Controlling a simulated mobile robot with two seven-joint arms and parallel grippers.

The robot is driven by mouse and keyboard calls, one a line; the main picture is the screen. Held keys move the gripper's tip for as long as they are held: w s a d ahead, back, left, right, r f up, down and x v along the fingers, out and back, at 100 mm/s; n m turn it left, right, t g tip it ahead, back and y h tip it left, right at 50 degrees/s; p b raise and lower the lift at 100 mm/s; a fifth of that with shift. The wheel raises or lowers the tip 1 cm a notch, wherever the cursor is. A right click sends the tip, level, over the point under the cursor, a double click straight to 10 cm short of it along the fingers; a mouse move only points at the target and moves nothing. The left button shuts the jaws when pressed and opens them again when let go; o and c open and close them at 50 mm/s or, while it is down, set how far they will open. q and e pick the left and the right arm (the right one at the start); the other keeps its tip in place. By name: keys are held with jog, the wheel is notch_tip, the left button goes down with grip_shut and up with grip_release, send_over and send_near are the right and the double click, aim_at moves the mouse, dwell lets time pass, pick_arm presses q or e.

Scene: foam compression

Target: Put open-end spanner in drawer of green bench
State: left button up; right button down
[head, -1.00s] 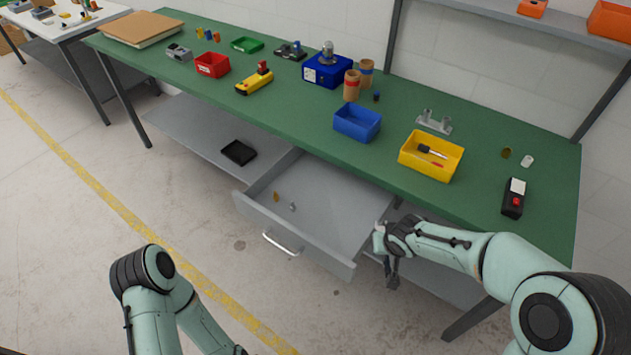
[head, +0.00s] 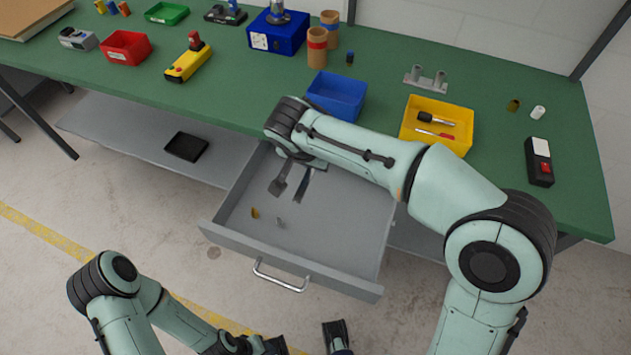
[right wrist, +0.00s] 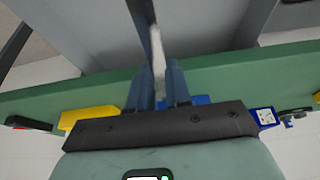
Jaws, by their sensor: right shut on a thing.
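The green bench (head: 230,85) has its grey drawer (head: 335,225) pulled open, with a silver handle (head: 280,277) in front. My right gripper (head: 291,184) reaches over the back left part of the drawer, pointing down. In the right wrist view it (right wrist: 160,85) is shut on a narrow pale grey metal piece, which looks like the open-end spanner (right wrist: 157,52). The spanner's ends are not clear, and I cannot make it out in the head view. My left gripper (head: 305,340) is low at the bottom edge, its dark fingers apart and empty, partly cut off.
A small brass piece (head: 254,213) and a small grey piece (head: 281,223) lie in the drawer. On the bench stand a blue bin (head: 336,92), a yellow bin (head: 458,145) with tools, and a red bin (head: 126,48). A black tray (head: 187,146) lies on the lower shelf.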

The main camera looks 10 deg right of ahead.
jog(key=f, duration=0.4)
jog(key=f+b, duration=0.1)
jog(key=f, duration=0.7)
jog(key=shift+s+f, duration=0.2)
jog(key=shift+s, duration=0.05)
jog(key=w+d, duration=0.2)
jog(key=shift+w+p, duration=0.4)
jog(key=shift+x, duration=0.75)
jog(key=shift+f+b, duration=0.6)
jog(key=shift+b, duration=0.3)
jog(key=c, duration=1.1)
grip_release()
jog(key=shift+o, duration=0.2)
jog(key=shift+r, duration=0.1)
